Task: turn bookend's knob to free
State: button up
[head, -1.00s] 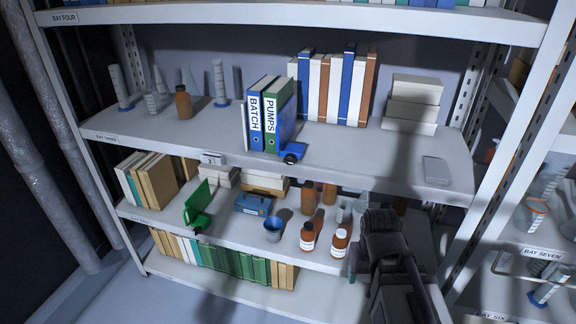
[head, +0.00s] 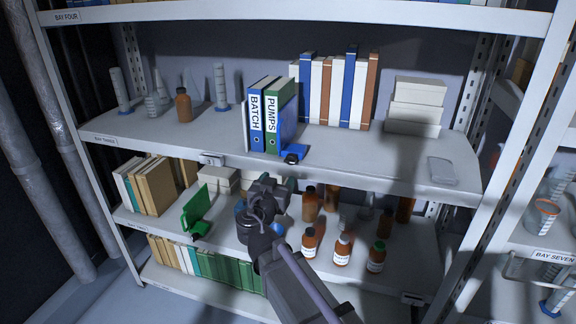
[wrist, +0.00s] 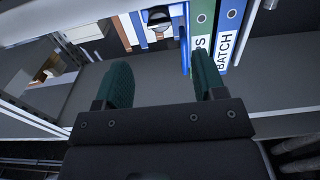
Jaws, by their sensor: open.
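The blue bookend (head: 289,124) stands upright on the middle shelf, against the right side of the green PUMPS binder (head: 271,128). Its dark knob (head: 291,159) is at the front of its base; which way it is set is too small to tell. My gripper (head: 268,190) is in front of the shelves, below and left of the knob in the head view. In the wrist view my gripper (wrist: 163,80) is open and empty, with two green pads apart. The bookend (wrist: 138,30) and a round dark knob (wrist: 160,19) show beyond the pads, not touched.
The blue BATCH binder (head: 255,120) is left of PUMPS. A green bookend (head: 195,212) and brown bottles (head: 309,243) are on the shelf below.

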aim_at(289, 163)
jog(key=x, duration=0.9)
jog(key=shift+w+d, duration=0.15)
jog(key=shift+w, duration=0.2)
jog(key=c, duration=0.9)
